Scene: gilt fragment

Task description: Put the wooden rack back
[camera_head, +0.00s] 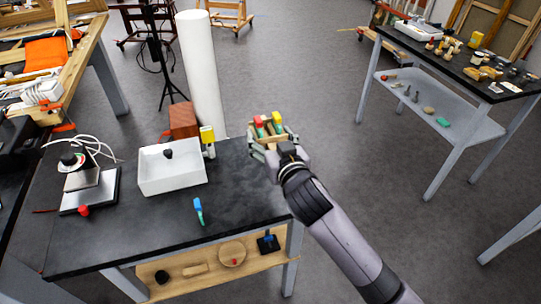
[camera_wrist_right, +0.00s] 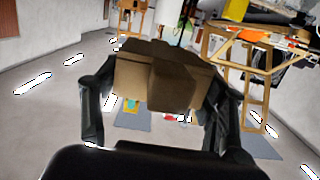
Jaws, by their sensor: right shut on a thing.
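The wooden rack (camera_head: 285,136) is a small tan block with red, yellow and green items standing in it. My right gripper (camera_head: 278,146) is shut on it and holds it at the right end of the near black table, around the table's edge. In the right wrist view, the rack (camera_wrist_right: 180,82) fills the space between the two dark fingers of the gripper (camera_wrist_right: 165,100). It looks roughly upright in the head view. The gripper covers part of the rack's near side. My left gripper is not in view.
The near black table (camera_head: 245,190) carries a white tray (camera_head: 172,172), a yellow-topped item (camera_head: 208,140), a blue-green item (camera_head: 198,211) and a dark device (camera_head: 90,190). A second table (camera_head: 455,70) with many small objects stands at the far right. Open floor lies between the tables.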

